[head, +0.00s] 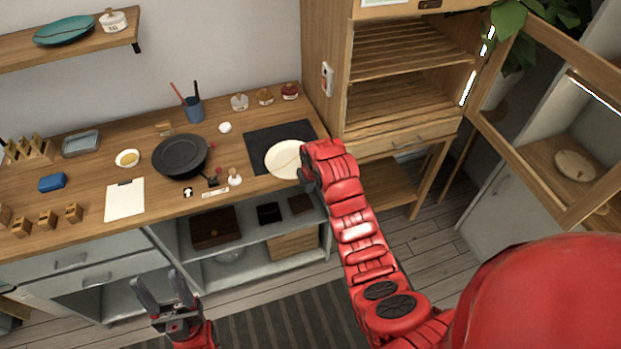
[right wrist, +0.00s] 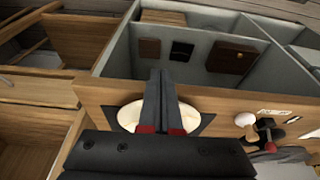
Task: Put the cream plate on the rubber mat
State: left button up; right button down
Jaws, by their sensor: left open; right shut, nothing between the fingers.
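The cream plate (head: 285,160) lies flat over the right front part of the dark rubber mat (head: 262,137) on the wooden counter. A fine line shows on its face. My right gripper (head: 305,172) is at the plate's right side in the head view, shut and empty. The right wrist view shows its closed fingers (right wrist: 161,76) in front of the plate (right wrist: 130,117), hiding its middle. I cannot tell whether they touch it. My left gripper (head: 160,288) is open and empty, low in front of the counter.
A dark round pan (head: 181,155) and a small blue cup (head: 193,109) with sticks stand left of the mat. Several small jars (head: 264,97) line the back. A wooden cabinet (head: 405,100) rises at the right. The counter (head: 225,165) between pan and mat has little room.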

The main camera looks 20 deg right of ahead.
jog(key=shift+w+a+f+p, duration=0.1)
jog(key=shift+w+f+p, duration=0.2)
jog(key=shift+w, duration=0.45)
jog(key=shift+w+d+f+p, duration=0.1)
jog(key=shift+w+f+p, duration=0.15)
jog(key=shift+w+p, duration=0.35)
jog(key=shift+w+a+f+p, duration=0.1)
jog(key=shift+w+f+p, duration=0.15)
jog(key=shift+w, duration=0.6)
